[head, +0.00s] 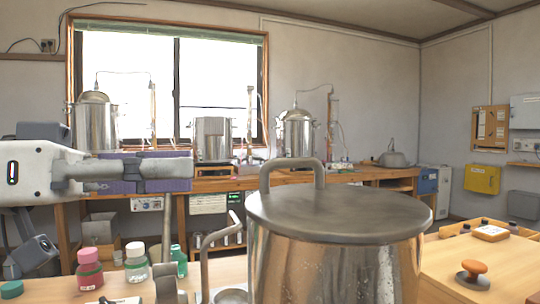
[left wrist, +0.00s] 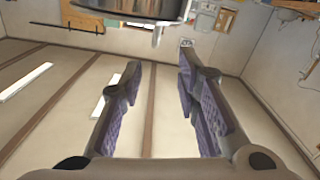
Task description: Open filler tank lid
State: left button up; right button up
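The large shiny metal filler tank (head: 335,268) stands in the right foreground of the head view. Its grey round lid (head: 345,208) lies flat on top, with an upright arched handle (head: 291,165) on the lid's back left. My left gripper (head: 190,171) is left of the handle, at about its height in the picture, and apart from it. In the left wrist view, its two purple-padded fingers (left wrist: 164,72) are spread with nothing between them. A shiny metal body shows at the top edge there, cut off by the frame. My right gripper is not in view.
Bottles with red (head: 89,270) and white (head: 136,262) caps stand on the near table at lower left. Distilling pots (head: 297,135) line the back bench by the window.

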aim_at(280, 165)
pick_arm(q)
jog(key=x, duration=0.3)
jog(key=p+x, duration=0.1)
jog(key=x, duration=0.3)
jog(key=p+x, duration=0.1)
jog(key=x, duration=0.3)
jog(key=shift+s+d+r, duration=0.25)
jog(key=shift+s, duration=0.15)
jog(key=shift+w+d+f, duration=0.15)
jog(key=shift+w+d, duration=0.1)
jog(key=shift+d, duration=0.2)
grip_shut()
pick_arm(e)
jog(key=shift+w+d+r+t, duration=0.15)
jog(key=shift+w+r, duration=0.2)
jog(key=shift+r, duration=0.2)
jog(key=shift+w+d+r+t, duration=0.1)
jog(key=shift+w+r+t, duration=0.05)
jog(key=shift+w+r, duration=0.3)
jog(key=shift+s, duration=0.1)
